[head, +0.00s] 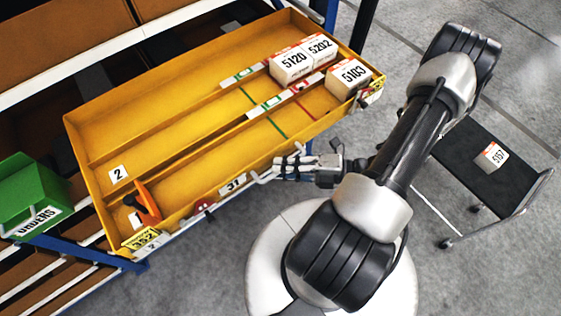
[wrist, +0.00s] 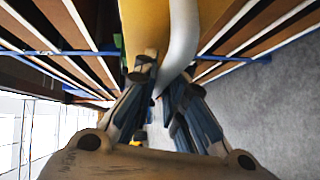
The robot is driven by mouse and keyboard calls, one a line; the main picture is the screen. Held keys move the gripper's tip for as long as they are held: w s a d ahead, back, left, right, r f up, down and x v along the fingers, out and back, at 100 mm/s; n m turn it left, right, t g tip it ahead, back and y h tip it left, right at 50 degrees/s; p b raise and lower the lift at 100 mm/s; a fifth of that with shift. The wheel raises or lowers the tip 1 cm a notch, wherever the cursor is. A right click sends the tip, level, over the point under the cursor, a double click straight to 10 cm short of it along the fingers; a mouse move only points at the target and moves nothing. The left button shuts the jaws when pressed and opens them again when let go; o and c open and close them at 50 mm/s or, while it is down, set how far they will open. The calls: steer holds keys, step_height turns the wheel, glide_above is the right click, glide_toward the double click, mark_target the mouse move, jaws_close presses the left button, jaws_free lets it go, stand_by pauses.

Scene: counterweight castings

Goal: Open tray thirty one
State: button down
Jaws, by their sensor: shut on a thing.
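The yellow tray (head: 150,140) is pulled well out from the shelf rack in the head view. Its front wall carries a label reading 31 (head: 233,184) and a pale bar handle (head: 264,178). My gripper (head: 284,167) is at this handle, by the middle of the tray's front. In the wrist view the handle (wrist: 184,35) shows as a thick pale curved tube running down between the fingers of my gripper (wrist: 165,85), which is shut on it. The fingers partly hide the gripped part.
White boxes marked 5120 (head: 291,64), 5202 (head: 319,47) and 5103 (head: 348,76) sit at the tray's right end. An orange clamp-like tool (head: 147,204) is at its left. A green bin (head: 30,190) stands left. A black cart (head: 465,165) with box 5157 (head: 491,156) stands right.

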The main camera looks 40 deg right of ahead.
stand_by(0.3)
steer(key=c, duration=1.9)
jaws_free()
steer(key=v, duration=1.2)
